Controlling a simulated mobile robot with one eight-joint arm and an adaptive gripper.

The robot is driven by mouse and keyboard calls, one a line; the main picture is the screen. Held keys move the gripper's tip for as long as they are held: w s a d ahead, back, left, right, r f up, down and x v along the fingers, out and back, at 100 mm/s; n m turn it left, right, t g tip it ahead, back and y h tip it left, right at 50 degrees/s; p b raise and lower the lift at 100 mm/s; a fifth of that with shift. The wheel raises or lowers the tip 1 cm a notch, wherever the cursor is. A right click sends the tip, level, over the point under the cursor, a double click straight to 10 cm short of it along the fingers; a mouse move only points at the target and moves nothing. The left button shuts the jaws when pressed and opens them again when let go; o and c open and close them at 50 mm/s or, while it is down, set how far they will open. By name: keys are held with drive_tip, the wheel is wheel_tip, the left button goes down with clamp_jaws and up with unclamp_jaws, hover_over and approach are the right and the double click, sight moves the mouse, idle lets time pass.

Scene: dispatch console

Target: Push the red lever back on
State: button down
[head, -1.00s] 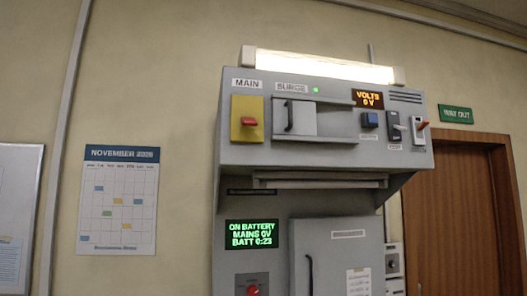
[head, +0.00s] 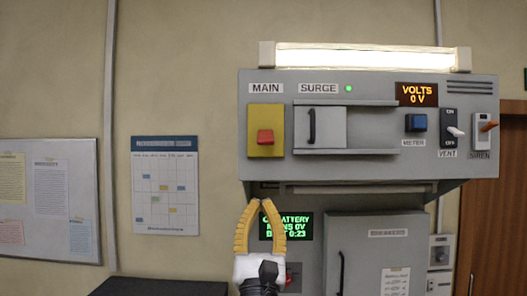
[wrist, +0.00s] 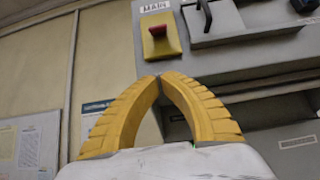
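The red lever (head: 265,136) sits on a yellow plate (head: 265,113) under the MAIN label, at the left end of the grey console. It also shows in the wrist view (wrist: 157,31), sticking out from the plate above the fingertips. My gripper (head: 261,201) has yellow ribbed fingers pointing up, in front of and below the console's upper box. In the wrist view its tips (wrist: 158,78) meet, with nothing between them. A gap shows between the gripper and the lever.
Right of the lever are a SURGE sliding cover with a black handle (head: 312,126), a blue METER button (head: 415,122), a VENT switch (head: 454,131) and an orange SIREN switch (head: 488,125). A green-text screen (head: 298,226) is partly behind my gripper.

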sight(262, 157)
drive_tip(key=p+x, duration=0.3)
drive_tip(key=x, duration=0.7)
drive_tip(key=shift+r, duration=0.1)
drive_tip(key=r, duration=0.1)
drive_tip(key=s+r+p, duration=0.1)
drive_tip(key=shift+s+r, duration=0.35)
drive_tip(key=shift+r, duration=0.05)
drive_tip(key=shift+s+r, duration=0.25)
drive_tip(key=shift+w+f, duration=0.1)
drive_tip(key=shift+w, duration=0.1)
drive_tip(key=shift+s, duration=0.15)
